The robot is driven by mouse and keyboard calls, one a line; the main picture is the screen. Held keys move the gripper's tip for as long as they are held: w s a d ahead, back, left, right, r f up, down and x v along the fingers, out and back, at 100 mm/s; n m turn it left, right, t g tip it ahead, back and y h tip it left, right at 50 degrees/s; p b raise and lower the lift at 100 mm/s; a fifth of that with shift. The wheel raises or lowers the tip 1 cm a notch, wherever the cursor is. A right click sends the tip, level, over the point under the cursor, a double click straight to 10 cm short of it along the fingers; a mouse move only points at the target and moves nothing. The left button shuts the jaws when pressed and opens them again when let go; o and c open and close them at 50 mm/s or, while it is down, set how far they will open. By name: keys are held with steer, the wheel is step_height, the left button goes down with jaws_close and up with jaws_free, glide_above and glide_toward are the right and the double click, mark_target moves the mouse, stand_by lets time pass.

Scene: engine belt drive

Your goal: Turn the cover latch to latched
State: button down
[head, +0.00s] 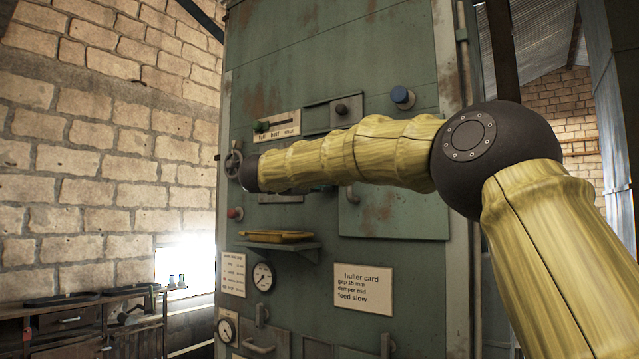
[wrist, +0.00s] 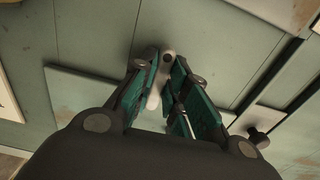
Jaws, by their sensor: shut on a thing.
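The cover latch (wrist: 154,98) shows in the wrist view as a pale, narrow lever with a rounded end at a dark pivot on the green panel. My gripper (wrist: 165,63) has its teal-padded fingers on either side of the lever, shut on it. A green cover plate (head: 395,222) with a small handle is on the cabinet front, partly behind my arm.
Below are a shelf with a yellow tray (head: 276,237), a gauge (head: 263,277) and a huller card (head: 363,289).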

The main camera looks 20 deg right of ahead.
steer(key=c, duration=1.4)
jaws_free()
steer(key=shift+a, duration=0.1)
steer(key=v, duration=1.2)
